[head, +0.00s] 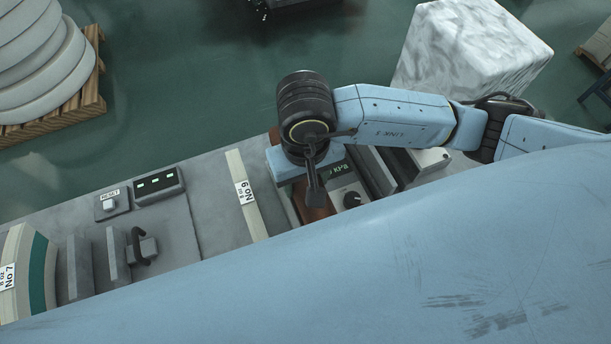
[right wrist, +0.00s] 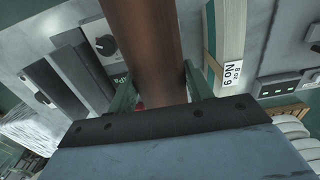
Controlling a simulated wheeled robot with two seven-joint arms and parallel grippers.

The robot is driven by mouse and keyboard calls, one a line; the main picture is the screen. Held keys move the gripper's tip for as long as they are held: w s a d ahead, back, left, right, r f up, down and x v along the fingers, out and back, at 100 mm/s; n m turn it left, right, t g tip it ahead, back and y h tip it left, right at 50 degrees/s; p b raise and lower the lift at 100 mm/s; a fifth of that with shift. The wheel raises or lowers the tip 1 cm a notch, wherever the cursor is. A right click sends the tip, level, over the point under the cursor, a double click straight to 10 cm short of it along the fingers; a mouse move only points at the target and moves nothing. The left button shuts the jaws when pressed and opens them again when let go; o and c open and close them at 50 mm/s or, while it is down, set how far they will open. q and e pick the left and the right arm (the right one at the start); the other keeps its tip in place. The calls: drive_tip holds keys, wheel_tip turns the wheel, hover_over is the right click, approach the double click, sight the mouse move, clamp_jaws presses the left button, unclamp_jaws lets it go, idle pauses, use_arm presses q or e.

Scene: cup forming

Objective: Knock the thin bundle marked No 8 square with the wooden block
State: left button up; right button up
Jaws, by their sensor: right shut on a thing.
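My right gripper (head: 308,186) is shut on the brown wooden block (head: 318,212). In the right wrist view the block (right wrist: 150,45) runs between its two green fingers. A thin cream bundle (head: 237,165) lies on the grey machine top, left of the gripper and apart from the block in the head view. Its label reads No 9 in the right wrist view (right wrist: 229,50). A thicker bundle (head: 15,270) marked No 7 is at the far left, partly cut off. I see no label reading No 8. My left gripper is not in view.
A button box (head: 112,204) and a display box with green lights (head: 158,186) stand on the machine's back edge. Grey plates with a dark handle (head: 142,247) are left of the thin bundle. A dial panel (head: 352,197) is right of the block. My blue body hides the near side.

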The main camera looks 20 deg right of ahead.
drive_tip(key=shift+f+b, duration=0.45)
drive_tip(key=shift+f, duration=0.25)
drive_tip(key=shift+r, duration=0.3)
drive_tip(key=shift+r+p, duration=0.85)
drive_tip(key=shift+r, duration=0.9)
drive_tip(key=shift+f, duration=0.1)
